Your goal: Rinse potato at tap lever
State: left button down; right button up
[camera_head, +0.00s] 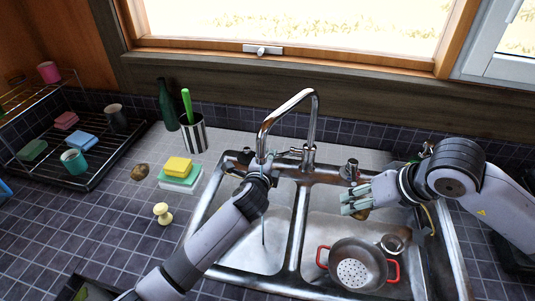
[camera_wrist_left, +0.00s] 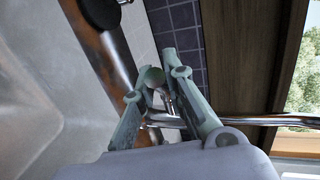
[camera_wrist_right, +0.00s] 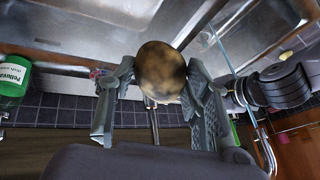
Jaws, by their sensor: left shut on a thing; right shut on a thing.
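My left gripper (camera_head: 264,170) is at the tap (camera_head: 312,115), below its curved spout. In the left wrist view its fingers (camera_wrist_left: 157,86) are shut around the round-ended tap lever (camera_wrist_left: 154,76). A thin line of water (camera_head: 263,230) shows over the left basin, and in the right wrist view the stream (camera_wrist_right: 221,47) passes beside the potato. My right gripper (camera_head: 350,204) is over the right basin, shut on a brown, blotchy potato (camera_wrist_right: 161,72). The potato (camera_head: 362,214) is mostly hidden in the head view; it is apart from the stream.
A colander (camera_head: 358,265) with red handles sits in the right basin. Left of the sink are stacked sponges (camera_head: 179,168), a striped utensil cup (camera_head: 194,134), a brown lump (camera_head: 140,172), a pale yellow knobbed object (camera_head: 162,213) and a dish rack (camera_head: 105,165).

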pick_arm(q)
jog(key=c, duration=1.6)
grip_release()
jog(key=shift+f, duration=0.1)
jog(key=shift+c, duration=0.2)
jog(key=v, duration=1.2)
jog(key=shift+s+f, duration=0.1)
